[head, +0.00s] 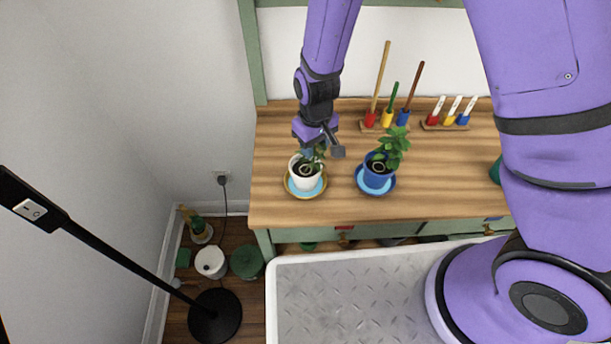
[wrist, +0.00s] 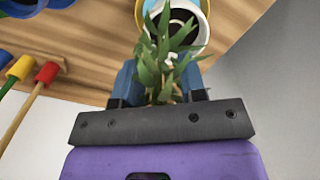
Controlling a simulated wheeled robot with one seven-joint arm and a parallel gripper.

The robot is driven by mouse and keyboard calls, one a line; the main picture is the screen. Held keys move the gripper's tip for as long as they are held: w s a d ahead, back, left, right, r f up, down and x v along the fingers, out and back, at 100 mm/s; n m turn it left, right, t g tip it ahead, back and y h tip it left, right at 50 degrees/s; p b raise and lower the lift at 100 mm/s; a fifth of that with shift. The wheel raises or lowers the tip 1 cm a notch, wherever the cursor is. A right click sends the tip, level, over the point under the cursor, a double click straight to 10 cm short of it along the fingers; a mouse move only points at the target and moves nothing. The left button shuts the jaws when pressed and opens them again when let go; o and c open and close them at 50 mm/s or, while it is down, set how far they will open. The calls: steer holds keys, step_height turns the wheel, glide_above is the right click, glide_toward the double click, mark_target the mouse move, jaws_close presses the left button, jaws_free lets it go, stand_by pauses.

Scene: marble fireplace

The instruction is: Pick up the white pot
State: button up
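The white pot (head: 306,184) holds dark soil and a green leafy plant and stands on a yellow-rimmed blue saucer (head: 290,190) on the wooden tabletop. My gripper (head: 320,149) is just above the pot and partly hides the plant. In the wrist view my gripper (wrist: 160,72) is open, with its two blue fingers on either side of the plant's leaves (wrist: 165,58). The white pot (wrist: 205,30) shows beyond the fingertips at the top of the wrist view. I cannot tell whether the fingers touch the leaves.
A blue pot (head: 376,180) with a plant stands close to the right on its own blue saucer. Upright coloured-tip tools (head: 387,118) stand behind. A black lamp pole (head: 120,260) is at left. Bare tabletop (head: 440,165) lies right of the blue pot.

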steer(key=shift+f, duration=0.5)
jaws_close()
stand_by(1.1)
